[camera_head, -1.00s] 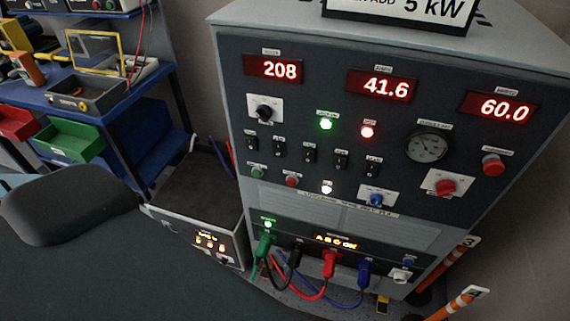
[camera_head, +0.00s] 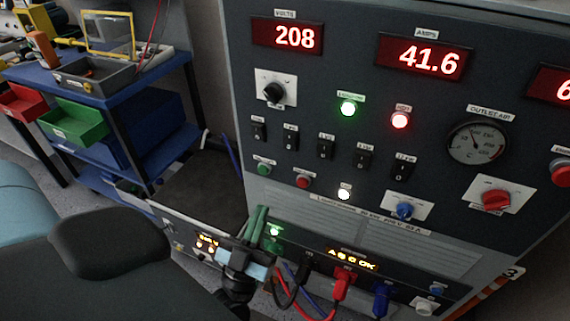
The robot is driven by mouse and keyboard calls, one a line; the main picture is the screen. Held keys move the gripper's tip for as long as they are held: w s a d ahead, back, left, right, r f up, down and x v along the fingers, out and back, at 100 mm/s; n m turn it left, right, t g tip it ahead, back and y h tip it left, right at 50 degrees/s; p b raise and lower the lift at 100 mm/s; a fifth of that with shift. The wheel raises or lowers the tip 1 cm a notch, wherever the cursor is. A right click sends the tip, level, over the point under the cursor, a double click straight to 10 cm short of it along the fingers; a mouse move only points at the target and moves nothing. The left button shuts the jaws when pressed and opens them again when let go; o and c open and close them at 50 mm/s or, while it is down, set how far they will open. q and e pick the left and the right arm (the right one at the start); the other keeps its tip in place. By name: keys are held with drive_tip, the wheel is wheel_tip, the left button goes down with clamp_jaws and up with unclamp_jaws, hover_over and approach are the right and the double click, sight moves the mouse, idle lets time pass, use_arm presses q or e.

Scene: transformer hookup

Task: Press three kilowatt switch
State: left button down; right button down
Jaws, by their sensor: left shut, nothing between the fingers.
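The load bank's dark front panel (camera_head: 340,90) carries a row of several black rocker switches, running from a left one (camera_head: 259,131) through a middle one (camera_head: 326,148) to a right one (camera_head: 402,168). The small labels above them are too blurred for me to tell which is the three kilowatt switch. My left gripper (camera_head: 261,212) is shut and empty, with its green fingers pointing up. It appears low in front of the panel, below the switch row and apart from it. My right gripper is not in view.
Lit displays read 208 (camera_head: 288,37) and 41.6 (camera_head: 423,57). A black knob (camera_head: 273,91) sits above the switches; green (camera_head: 264,169) and red (camera_head: 303,182) buttons sit below. Red (camera_head: 343,283) and blue (camera_head: 382,298) plugs with cables stick out underneath. A blue workbench (camera_head: 165,70) stands at left.

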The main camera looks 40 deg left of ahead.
sight(290, 143)
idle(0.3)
use_arm(q)
drive_tip(key=x, duration=0.4)
drive_tip(key=w+f+p+x, duration=0.1)
drive_tip(key=x, duration=0.3)
drive_tip(key=p+x, duration=0.1)
drive_tip(key=x, duration=0.3)
drive_tip(key=shift+w+a+f, duration=0.2)
drive_tip(key=shift+w+f, duration=0.05)
drive_tip(key=shift+f, duration=0.05)
drive_tip(key=shift+w+a, duration=0.1)
drive_tip(key=shift+w, duration=0.3)
drive_tip(key=shift+f, duration=0.1)
